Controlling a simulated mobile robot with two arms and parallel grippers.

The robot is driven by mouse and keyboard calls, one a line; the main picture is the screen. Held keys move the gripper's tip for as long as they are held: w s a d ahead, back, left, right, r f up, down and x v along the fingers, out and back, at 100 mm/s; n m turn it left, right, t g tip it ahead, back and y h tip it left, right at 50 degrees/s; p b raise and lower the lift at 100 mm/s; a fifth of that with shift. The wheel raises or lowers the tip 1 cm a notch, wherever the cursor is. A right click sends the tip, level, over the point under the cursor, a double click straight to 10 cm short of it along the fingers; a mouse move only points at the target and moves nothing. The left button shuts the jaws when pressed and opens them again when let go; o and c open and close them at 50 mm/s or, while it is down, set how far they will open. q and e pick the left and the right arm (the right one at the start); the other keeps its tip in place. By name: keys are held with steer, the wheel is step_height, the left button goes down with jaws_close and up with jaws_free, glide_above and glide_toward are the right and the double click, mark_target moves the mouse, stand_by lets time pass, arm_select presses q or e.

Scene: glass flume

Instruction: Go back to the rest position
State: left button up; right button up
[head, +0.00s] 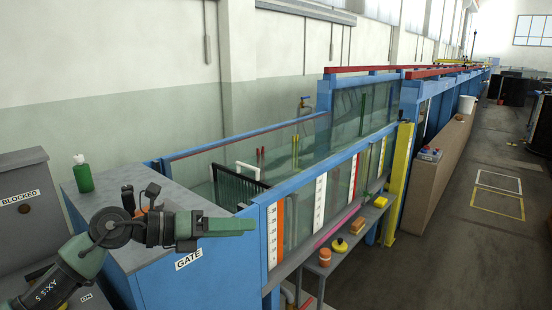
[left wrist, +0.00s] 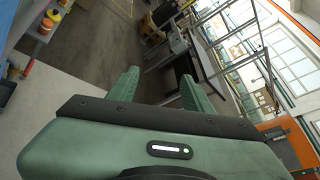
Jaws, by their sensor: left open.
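My left arm comes in from the lower left of the head view. Its green gripper (head: 250,225) points right, in front of the blue box marked GATE (head: 160,258) and near the flume's near corner. In the left wrist view the two green fingers (left wrist: 159,78) stand apart with nothing between them, so the gripper is open and empty. My right gripper is in neither view.
The glass flume (head: 305,198) with blue frame runs to the back right. A green bottle (head: 84,178) stands on the GATE box. A low shelf (head: 335,262) holds an orange jar (head: 325,258) and a yellow item (head: 340,245).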

arm_select(q)
steer(key=s+d+r+n+t+h, duration=0.2)
steer(key=d+n+h, duration=0.1)
steer(key=d, duration=0.1)
steer(key=s+a+f+n+t+y, duration=0.1)
steer(key=a+f+n+t+y, duration=0.6)
steer(key=n, duration=0.7)
steer(key=s+a+f+n+t+y, duration=0.1)
steer(key=a+f+n+t+y, duration=0.5)
steer(key=n, duration=0.8)
steer(key=s+a+f+n+g+y, duration=0.45)
steer(key=s+f+g, duration=0.2)
steer(key=f, duration=0.25)
steer(key=s+f+n+g, duration=0.1)
steer(key=s+f+g, duration=0.35)
steer(key=s, duration=0.35)
steer(key=s+d+f+n+g, duration=0.1)
steer(key=s+f+g, duration=0.2)
steer(key=s+f, duration=0.35)
steer(key=s+f+n+g, duration=0.1)
steer(key=s+f+g, duration=0.25)
steer(key=s, duration=0.55)
step_height(320, 180, down, 24)
steer(key=g, duration=0.1)
steer(key=s+a+f+g, duration=0.1)
steer(key=s+a+f, duration=0.1)
steer(key=s+f, duration=1.6)
steer(key=shift+s+a+f, duration=0.3)
steer(key=shift+a, duration=0.1)
